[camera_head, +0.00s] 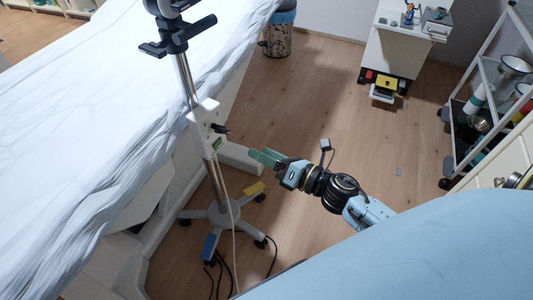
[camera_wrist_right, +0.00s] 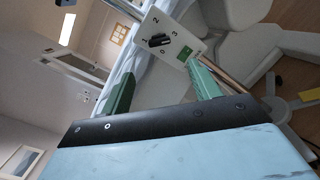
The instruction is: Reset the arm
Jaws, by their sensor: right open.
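My right gripper (camera_head: 265,157) reaches in from the lower right in the head view. Its two green fingers are apart and empty, and they point toward the white control box on the stand's pole. That box (camera_head: 207,128) has a black knob on its side. In the right wrist view the box face (camera_wrist_right: 183,52) lies beyond the fingers of my right gripper (camera_wrist_right: 160,68). It shows a black dial knob (camera_wrist_right: 158,40) with the numbers 0 to 3 around it and a green label. The fingers appear apart from the knob. My left gripper is not in view.
The pole stand has a wheeled base (camera_head: 222,214) with cables on the floor. A couch with a white sheet (camera_head: 90,90) fills the left. A bin (camera_head: 279,32), a white cabinet (camera_head: 400,48) and a trolley (camera_head: 455,125) stand around. The middle wooden floor is clear.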

